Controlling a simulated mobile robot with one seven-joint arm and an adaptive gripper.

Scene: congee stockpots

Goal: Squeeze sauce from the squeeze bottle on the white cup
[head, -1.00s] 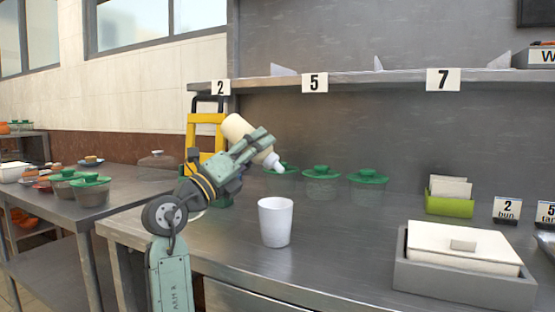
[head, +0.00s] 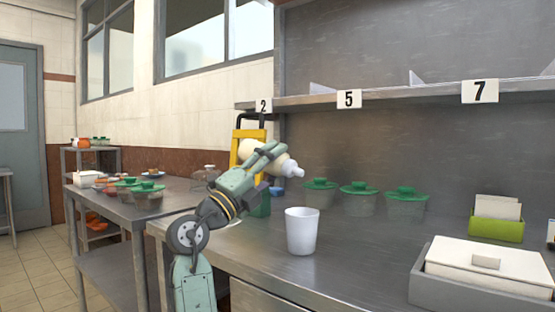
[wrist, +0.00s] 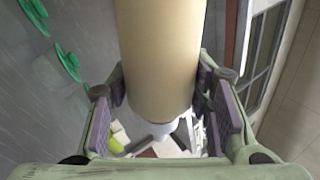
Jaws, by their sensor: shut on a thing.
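My gripper (head: 268,160) is shut on the cream squeeze bottle (head: 285,163). The bottle is tilted with its white nozzle pointing right and a little down, above and to the left of the white cup. The bottle also fills the middle of the wrist view (wrist: 160,60), between the purple finger pads. The white cup (head: 301,232) stands upright on the steel counter (head: 350,262), with a gap between it and the nozzle. The inside of the cup is mostly hidden.
Several clear containers with green lids (head: 359,203) stand behind the cup. A grey bin with a white lid (head: 485,269) and a green card holder (head: 497,219) are at the right. A numbered shelf (head: 420,95) runs above. A yellow frame (head: 247,142) stands behind my gripper.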

